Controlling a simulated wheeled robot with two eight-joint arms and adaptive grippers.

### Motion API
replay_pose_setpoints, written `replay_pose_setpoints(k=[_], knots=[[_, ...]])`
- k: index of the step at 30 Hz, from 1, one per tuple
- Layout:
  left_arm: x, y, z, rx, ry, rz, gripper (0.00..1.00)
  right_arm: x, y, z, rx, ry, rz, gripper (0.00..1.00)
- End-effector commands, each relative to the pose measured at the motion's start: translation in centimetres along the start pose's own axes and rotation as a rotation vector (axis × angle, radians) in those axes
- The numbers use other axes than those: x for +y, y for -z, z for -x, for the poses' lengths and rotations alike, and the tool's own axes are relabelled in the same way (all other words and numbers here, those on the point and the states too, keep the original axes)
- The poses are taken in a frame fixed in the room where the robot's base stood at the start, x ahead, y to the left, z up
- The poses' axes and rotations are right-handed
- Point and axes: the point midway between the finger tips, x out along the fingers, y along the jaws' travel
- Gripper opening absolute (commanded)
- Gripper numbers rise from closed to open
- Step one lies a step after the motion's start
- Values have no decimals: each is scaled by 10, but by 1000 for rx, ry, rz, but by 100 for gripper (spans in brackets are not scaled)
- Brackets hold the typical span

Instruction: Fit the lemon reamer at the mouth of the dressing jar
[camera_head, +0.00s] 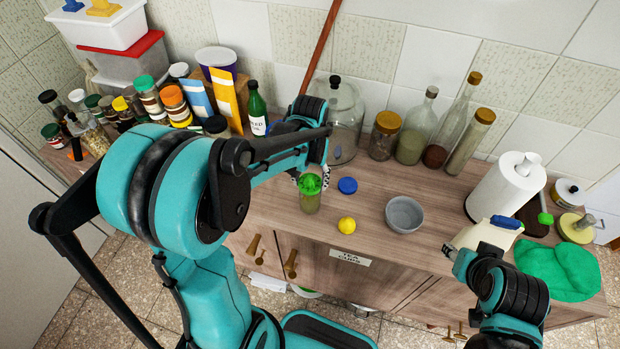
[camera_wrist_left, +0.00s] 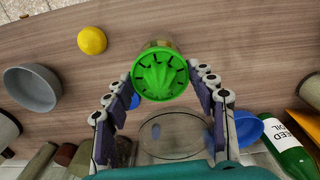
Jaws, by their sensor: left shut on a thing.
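The green lemon reamer (camera_head: 311,181) is at the top of the clear dressing jar (camera_head: 310,203) near the counter's front. In the left wrist view the reamer (camera_wrist_left: 160,76) faces the camera, ribs showing, with part of the jar (camera_wrist_left: 160,44) behind it. My left gripper (camera_wrist_left: 160,74) has a finger on each side of the reamer and is shut on it. The reamer hides the jar's mouth, so I cannot tell whether it is seated or just above. My right gripper (camera_head: 461,262) is at the counter's front right; its fingers are unclear.
A yellow lemon (camera_head: 347,225), a blue lid (camera_head: 347,186) and a grey bowl (camera_head: 404,214) stand right of the jar. A glass dome (camera_head: 345,118) and bottles (camera_head: 415,130) line the back. A paper roll (camera_head: 507,186) and green cloth (camera_head: 558,266) are at right.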

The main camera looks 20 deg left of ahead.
Motion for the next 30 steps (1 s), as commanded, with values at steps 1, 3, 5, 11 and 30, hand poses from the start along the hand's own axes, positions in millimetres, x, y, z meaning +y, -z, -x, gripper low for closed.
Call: replay_pose_setpoints(k=[1, 3, 5, 11, 30], knots=[[0, 0, -2, 0, 0, 0, 28, 0, -1, -2, 0, 0, 0, 40], [0, 0, -4, 0, 0, 0, 28, 0, -2, -3, 0, 0, 0, 40], [0, 0, -6, 0, 0, 0, 28, 0, -3, -4, 0, 0, 0, 40], [0, 0, -11, 0, 0, 0, 28, 0, -5, -7, 0, 0, 0, 40], [0, 0, -17, 0, 0, 0, 80, 0, -8, -12, 0, 0, 0, 40]])
